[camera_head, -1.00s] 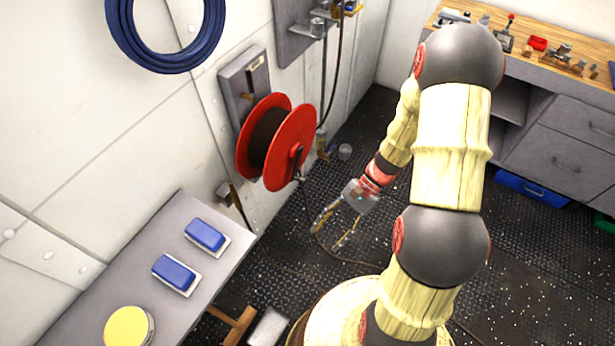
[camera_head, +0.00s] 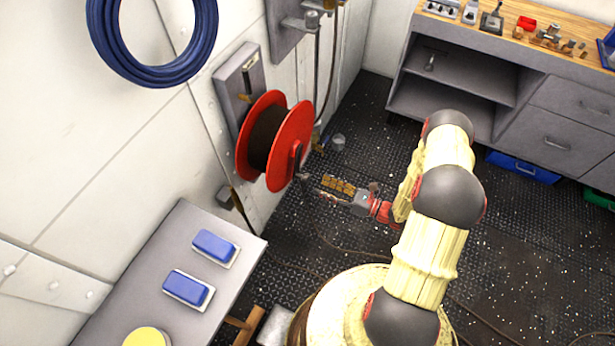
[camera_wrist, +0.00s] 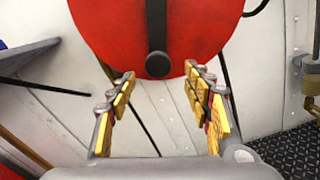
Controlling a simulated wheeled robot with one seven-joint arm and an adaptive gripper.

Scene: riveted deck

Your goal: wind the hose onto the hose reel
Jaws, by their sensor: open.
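The hose reel (camera_head: 292,150) has red side discs and a dark wound drum, and hangs on the left wall. A dark crank arm with a knob sits on its outer disc. In the wrist view the red disc (camera_wrist: 205,30) fills the top, with the crank knob (camera_wrist: 157,65) near its lower edge. My gripper (camera_head: 324,187) is open and points left at the reel. In the wrist view my gripper (camera_wrist: 160,76) has its fingers spread either side of the knob's line, apparently empty. A thin dark hose (camera_head: 345,248) lies loosely curved on the floor.
A grey table (camera_head: 190,240) with blue-topped items stands at front left. A wooden-topped workbench (camera_head: 500,40) holds small tools at the back right. A coiled blue hose (camera_head: 105,40) hangs on the wall. A small grey cup (camera_head: 338,142) stands on the floor behind the reel.

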